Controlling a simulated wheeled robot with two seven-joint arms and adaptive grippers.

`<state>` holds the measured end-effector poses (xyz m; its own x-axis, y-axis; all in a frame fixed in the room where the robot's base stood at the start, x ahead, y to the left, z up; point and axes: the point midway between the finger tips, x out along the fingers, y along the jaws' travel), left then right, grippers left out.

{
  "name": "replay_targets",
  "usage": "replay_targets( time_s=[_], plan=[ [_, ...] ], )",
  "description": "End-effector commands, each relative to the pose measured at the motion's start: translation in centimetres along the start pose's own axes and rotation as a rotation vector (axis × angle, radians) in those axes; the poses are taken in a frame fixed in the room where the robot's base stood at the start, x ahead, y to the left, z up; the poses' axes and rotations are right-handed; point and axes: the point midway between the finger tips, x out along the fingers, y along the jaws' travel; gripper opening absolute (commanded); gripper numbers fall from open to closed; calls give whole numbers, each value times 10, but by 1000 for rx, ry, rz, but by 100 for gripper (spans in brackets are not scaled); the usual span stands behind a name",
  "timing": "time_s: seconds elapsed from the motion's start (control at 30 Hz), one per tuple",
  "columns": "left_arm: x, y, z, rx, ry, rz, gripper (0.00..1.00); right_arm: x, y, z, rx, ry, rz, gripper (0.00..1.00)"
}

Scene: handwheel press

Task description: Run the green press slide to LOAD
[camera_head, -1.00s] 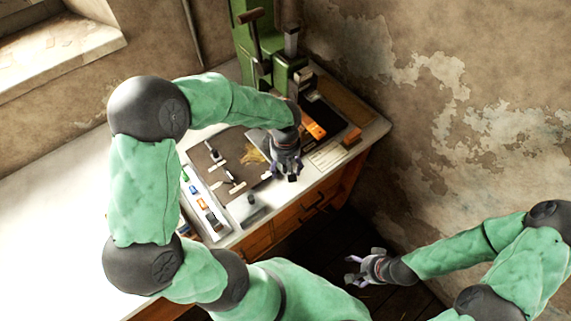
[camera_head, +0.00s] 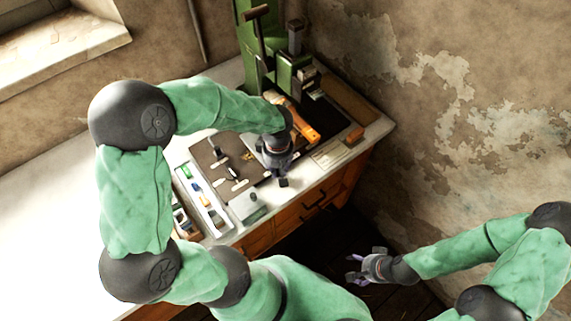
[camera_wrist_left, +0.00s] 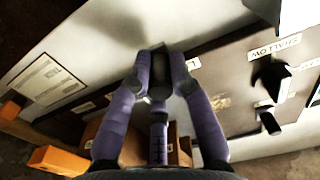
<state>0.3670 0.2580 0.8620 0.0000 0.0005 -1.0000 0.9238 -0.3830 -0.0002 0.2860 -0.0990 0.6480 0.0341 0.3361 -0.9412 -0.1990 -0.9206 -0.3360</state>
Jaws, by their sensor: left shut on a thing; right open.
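The green press (camera_head: 281,72) stands at the back of the bench, with a brown-topped lever (camera_head: 256,14). I cannot make out its slide's position or any LOAD mark. My left gripper (camera_head: 281,182) is in front of the press, over the near edge of a brown board (camera_head: 207,158). In the left wrist view its purple fingers (camera_wrist_left: 160,88) are shut on a small dark block (camera_wrist_left: 158,62), which I cannot identify. My right gripper (camera_head: 352,270) is open and empty, low at the right, away from the bench.
An orange-handled item (camera_head: 305,125) lies by the press, close behind my left gripper. A grey plate with a dark peg (camera_head: 253,196) and a white tray (camera_head: 201,200) lie left. A paper (camera_head: 327,153) lies right.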

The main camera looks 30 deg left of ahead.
Motion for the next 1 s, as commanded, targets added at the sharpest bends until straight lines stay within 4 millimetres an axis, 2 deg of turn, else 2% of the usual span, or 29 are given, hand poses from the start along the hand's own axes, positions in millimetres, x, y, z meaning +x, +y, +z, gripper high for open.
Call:
replay_targets(
  time_s=[0.5, 0.93, 0.97, 1.0],
  plan=[
    [1, -52, 0, -2, -2, -2, 2, 0, 0, 0, 0, 0, 0, 74],
    [1, -57, 1, 0, -2, -2, 2, 0, 0, 0, 0, 0, 0, 74],
    [1, -57, 1, 0, -2, -2, 27, 0, 0, 0, 0, 0, 0, 74],
    [1, -57, 1, 0, -2, -2, 38, 0, 0, 0, 0, 0, 0, 74]
  ],
)
